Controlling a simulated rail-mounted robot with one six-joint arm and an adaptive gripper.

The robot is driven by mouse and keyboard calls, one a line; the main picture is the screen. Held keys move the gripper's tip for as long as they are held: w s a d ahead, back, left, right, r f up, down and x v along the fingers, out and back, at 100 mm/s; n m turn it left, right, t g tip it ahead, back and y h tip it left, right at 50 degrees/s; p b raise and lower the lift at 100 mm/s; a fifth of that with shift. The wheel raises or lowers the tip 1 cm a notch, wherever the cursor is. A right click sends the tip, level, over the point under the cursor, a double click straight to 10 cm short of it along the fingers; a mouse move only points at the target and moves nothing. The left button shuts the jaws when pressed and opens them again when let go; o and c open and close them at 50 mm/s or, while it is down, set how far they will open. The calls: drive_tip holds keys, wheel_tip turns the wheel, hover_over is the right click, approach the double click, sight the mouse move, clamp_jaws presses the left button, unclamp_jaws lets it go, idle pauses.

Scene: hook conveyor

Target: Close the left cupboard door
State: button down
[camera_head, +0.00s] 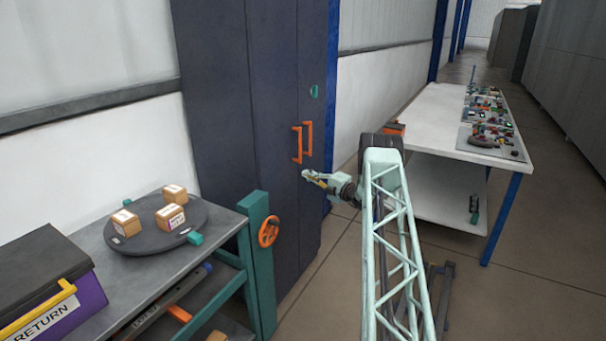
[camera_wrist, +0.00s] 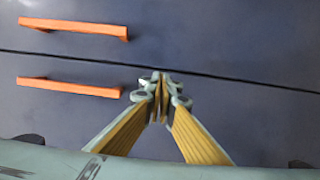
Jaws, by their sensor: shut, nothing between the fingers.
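The tall dark blue-grey cupboard (camera_head: 215,90) stands at centre in the head view. Its left door (camera_head: 272,110) and right door (camera_head: 312,70) meet at a thin seam, and the left door looks flush or nearly so. Each has an orange bar handle: left handle (camera_head: 297,145), right handle (camera_head: 307,138). My gripper (camera_head: 306,175) is shut and empty, just below the handles in front of the doors. In the wrist view its fingertips (camera_wrist: 161,82) are together, near the dark seam and beside the ends of both orange handles. I cannot tell whether they touch the door.
A grey bench (camera_head: 85,245) with a round turntable (camera_head: 155,228) carrying three boxes stands at left. A teal post with an orange handwheel (camera_head: 268,232) stands close to the cupboard front. A white table (camera_head: 440,120) with several small parts is at right. Floor between is open.

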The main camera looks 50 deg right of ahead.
drive_tip(key=s+d+p, duration=0.1)
drive_tip(key=s+d, duration=0.1)
drive_tip(key=s, duration=0.7)
drive_tip(key=shift+s+d+p, duration=0.2)
drive_tip(key=shift+s+p, duration=0.1)
drive_tip(key=shift+a, duration=0.15)
idle(0.3)
